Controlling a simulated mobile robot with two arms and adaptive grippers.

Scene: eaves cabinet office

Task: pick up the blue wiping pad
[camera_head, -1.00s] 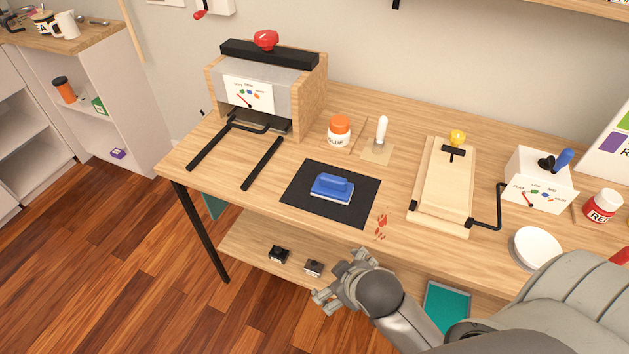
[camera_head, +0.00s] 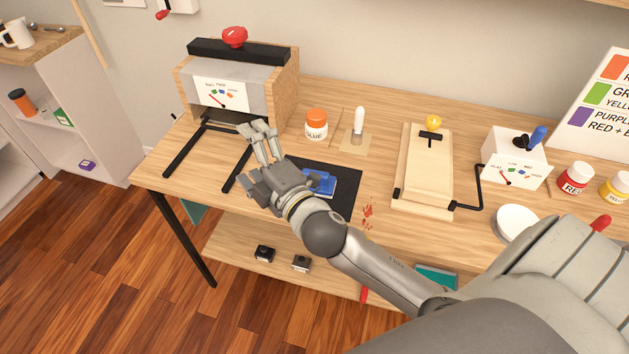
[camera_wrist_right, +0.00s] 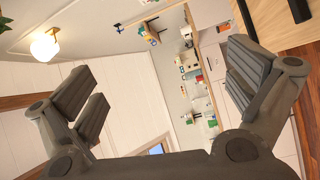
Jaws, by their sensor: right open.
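The blue wiping pad (camera_head: 321,183) lies on a black mat (camera_head: 345,190) on the wooden table. My right gripper (camera_head: 262,142) is in front of it in the head view and hides its left part and much of the mat. The gripper's fingers are spread, with nothing between them, and point toward the back left of the table. In the right wrist view, the open fingers (camera_wrist_right: 165,95) frame the far room, and the pad does not show. My left gripper is in neither view.
A wooden press-like box (camera_head: 240,85) with two black rails stands behind the gripper. A glue jar (camera_head: 316,125) and a white-handled tool (camera_head: 358,122) stand behind the mat. A wooden board with a crank (camera_head: 424,170) is to the right. Red stains (camera_head: 367,212) mark the table beside the mat.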

